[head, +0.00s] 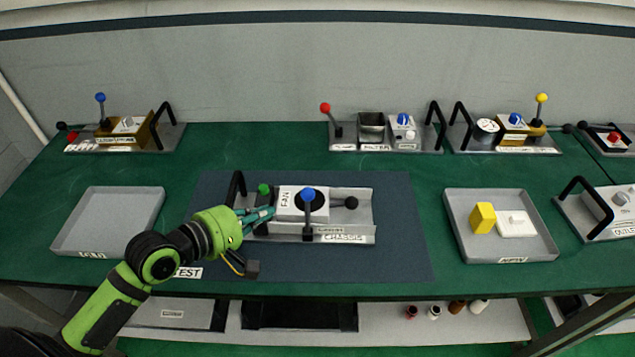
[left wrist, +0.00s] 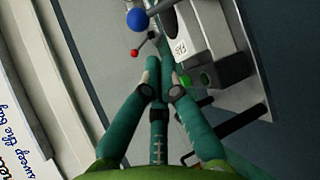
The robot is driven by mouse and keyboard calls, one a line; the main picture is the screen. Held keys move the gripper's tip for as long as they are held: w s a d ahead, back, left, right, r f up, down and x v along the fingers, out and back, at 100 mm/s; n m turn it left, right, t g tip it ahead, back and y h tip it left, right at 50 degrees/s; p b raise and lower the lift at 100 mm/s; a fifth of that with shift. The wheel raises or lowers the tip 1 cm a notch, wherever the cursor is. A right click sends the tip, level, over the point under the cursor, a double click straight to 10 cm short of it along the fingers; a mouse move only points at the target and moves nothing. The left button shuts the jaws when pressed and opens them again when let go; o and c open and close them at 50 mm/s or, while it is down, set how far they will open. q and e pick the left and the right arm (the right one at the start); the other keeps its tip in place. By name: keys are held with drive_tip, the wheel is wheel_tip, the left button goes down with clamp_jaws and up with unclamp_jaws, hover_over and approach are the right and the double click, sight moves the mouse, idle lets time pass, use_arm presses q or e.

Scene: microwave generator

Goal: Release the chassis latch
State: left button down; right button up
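The chassis (head: 362,217) is a grey metal tray on the dark mat in the head view. It carries a white FAN block (head: 291,201), a blue-ball lever (head: 308,196), a black knob (head: 351,203) and a green knob (head: 264,189). Which part is the latch is not clear. My left gripper (head: 268,212) is at the chassis's left end, just below the green knob. In the left wrist view its fingers (left wrist: 166,66) come together at the tips with nothing visible between them. The blue ball (left wrist: 137,18) and a small red ball (left wrist: 134,52) lie beyond them. My right gripper is not in view.
A black handle (head: 237,187) rises at the chassis's left end. An empty grey tray (head: 76,220) is at left; another tray (head: 460,230) at right holds a yellow block (head: 482,218) and a white part (head: 517,223). Lever modules line the back. The mat's right side is clear.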

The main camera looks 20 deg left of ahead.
sight(294, 211)
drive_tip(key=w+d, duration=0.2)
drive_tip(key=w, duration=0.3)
use_arm(q)
drive_tip(key=p+x, duration=0.1)
drive_tip(key=x, duration=0.4)
drive_tip(key=shift+w+r, duration=0.1)
drive_tip(key=shift+w, duration=0.05)
drive_tip(key=x, duration=0.2)
drive_tip(key=shift+w+d+p, duration=0.15)
drive_tip(key=shift+p, duration=0.2)
drive_tip(key=shift+w+d+f, duration=0.25)
drive_tip(key=shift+w+f, duration=0.15)
drive_tip(key=shift+w, duration=0.05)
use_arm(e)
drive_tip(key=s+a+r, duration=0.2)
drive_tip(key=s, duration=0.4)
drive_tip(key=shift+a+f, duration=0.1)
